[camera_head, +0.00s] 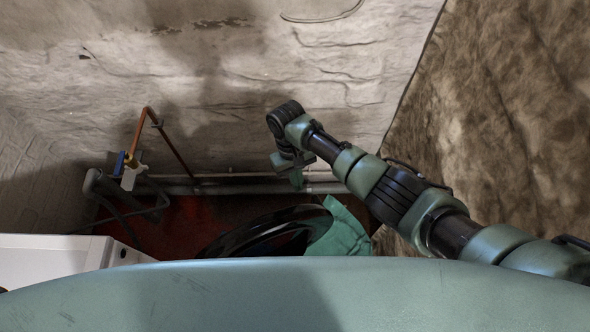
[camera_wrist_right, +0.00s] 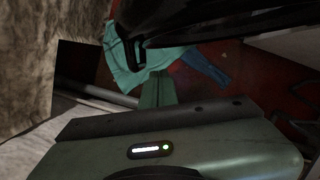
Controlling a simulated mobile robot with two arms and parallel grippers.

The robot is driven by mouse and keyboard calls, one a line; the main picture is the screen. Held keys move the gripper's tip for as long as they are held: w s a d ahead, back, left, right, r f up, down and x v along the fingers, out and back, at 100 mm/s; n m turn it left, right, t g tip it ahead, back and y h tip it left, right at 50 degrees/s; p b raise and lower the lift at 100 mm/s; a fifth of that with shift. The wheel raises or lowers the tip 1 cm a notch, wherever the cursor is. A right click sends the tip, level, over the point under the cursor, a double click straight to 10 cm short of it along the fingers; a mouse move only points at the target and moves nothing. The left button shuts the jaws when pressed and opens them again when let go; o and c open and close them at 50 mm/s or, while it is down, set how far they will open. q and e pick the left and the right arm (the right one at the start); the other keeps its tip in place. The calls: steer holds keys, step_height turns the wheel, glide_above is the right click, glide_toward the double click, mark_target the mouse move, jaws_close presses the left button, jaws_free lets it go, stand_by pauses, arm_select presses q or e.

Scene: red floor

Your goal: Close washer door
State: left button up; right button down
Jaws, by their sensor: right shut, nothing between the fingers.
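The washer (camera_head: 55,262) is white, and its top corner shows at the lower left of the head view. Its round black door (camera_head: 262,232) stands open, out to the right of the body. The dark door rim (camera_wrist_right: 200,22) also crosses the top of the right wrist view. My right gripper (camera_head: 297,180) is shut and empty, pointing down beyond the door in the head view. In the right wrist view its closed fingers (camera_wrist_right: 158,92) appear just below the door rim; I cannot tell whether they touch it. My left gripper is out of view.
Green cloth (camera_head: 342,232) lies right of the door; it also shows in the wrist view (camera_wrist_right: 125,62), beside blue cloth (camera_wrist_right: 205,66) on the red floor. Pipes (camera_head: 240,186) run along the back wall, with a copper pipe (camera_head: 172,148) at left. A brown wall (camera_head: 490,120) stands right.

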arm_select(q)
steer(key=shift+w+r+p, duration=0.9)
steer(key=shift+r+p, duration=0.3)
arm_select(e)
steer(key=s, duration=0.1)
steer(key=s+d, duration=0.1)
steer(key=s, duration=0.2)
steer(key=shift+d+f, duration=0.3)
steer(key=shift+d, duration=0.1)
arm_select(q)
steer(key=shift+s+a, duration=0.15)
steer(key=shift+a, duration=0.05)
arm_select(e)
steer(key=shift+w, duration=0.1)
